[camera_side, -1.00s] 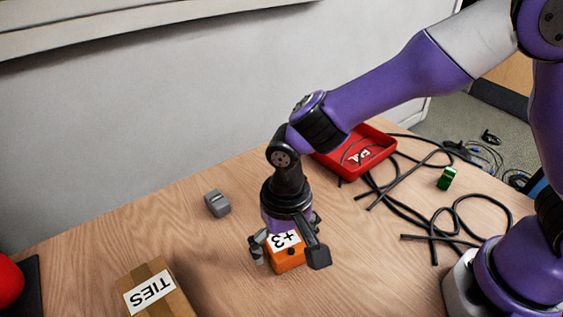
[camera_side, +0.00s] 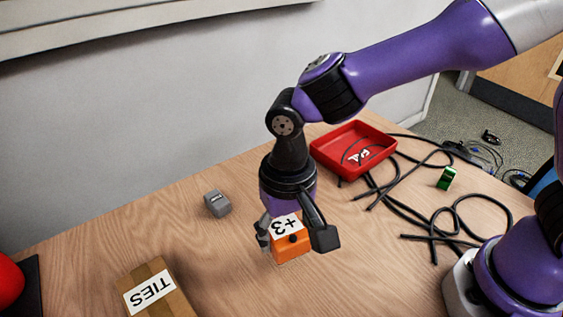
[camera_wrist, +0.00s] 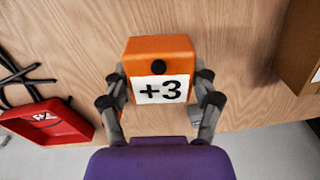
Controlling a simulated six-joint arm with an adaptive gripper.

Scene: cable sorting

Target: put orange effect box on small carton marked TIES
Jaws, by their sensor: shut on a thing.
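The orange effect box (camera_side: 291,246) has a white +3 label and a black knob. My gripper (camera_side: 297,238) is shut on it, with a finger on each side, and it appears to be held just above the table. In the wrist view the orange box (camera_wrist: 160,52) sits upright between the fingers of my gripper (camera_wrist: 160,92). The small carton marked TIES (camera_side: 160,274) is brown with a white label and stands at the lower left of the side view. Part of a brown carton (camera_wrist: 302,45) shows at the right edge of the wrist view, its label barely visible.
A grey box (camera_side: 217,203) stands behind, between carton and gripper. A red tray (camera_side: 325,158), black cables (camera_side: 440,222) and a green box (camera_side: 446,178) lie to the right. A red round thing (camera_side: 10,283) is at far left. Bare table separates gripper and carton.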

